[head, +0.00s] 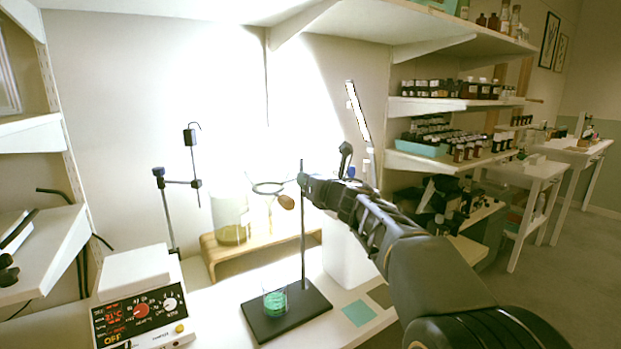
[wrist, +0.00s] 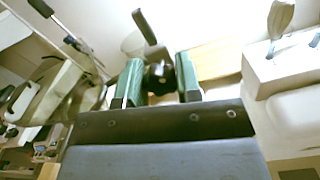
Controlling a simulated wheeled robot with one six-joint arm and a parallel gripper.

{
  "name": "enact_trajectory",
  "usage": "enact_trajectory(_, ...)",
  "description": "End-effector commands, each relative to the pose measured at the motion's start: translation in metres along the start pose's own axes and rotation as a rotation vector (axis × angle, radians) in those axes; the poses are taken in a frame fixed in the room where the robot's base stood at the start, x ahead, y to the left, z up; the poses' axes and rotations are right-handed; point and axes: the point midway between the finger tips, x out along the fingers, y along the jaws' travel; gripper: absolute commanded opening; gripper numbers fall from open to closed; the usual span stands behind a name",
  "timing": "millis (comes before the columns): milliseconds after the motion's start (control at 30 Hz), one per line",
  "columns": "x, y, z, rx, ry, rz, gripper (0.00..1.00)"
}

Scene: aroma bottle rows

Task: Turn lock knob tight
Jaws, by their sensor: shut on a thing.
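The retort stand has a dark base (head: 258,322) and an upright rod (head: 303,245). My gripper (head: 312,184) is at the upper rod, coming in from the right and covering the clamp in the head view. In the wrist view, a dark lock knob (wrist: 158,74) is between the green fingers, and my gripper is shut on it. How tight the knob is cannot be told. A beaker with green liquid (head: 275,300) stands on the base, below the ring.
A hotplate (head: 139,305) with red digits stands at the left front. A wooden riser (head: 262,252) with a large glass beaker (head: 230,225) is behind the stand. Shelves of dark bottles (head: 460,90) are at the right. A green square (head: 359,313) lies on the bench.

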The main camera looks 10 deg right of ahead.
Motion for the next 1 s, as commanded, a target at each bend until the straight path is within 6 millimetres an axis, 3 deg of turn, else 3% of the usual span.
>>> enact_trajectory(1000, -0.0001, -0.0019, 0.0021, 0.966, -0.001, 0.000, 0.09)
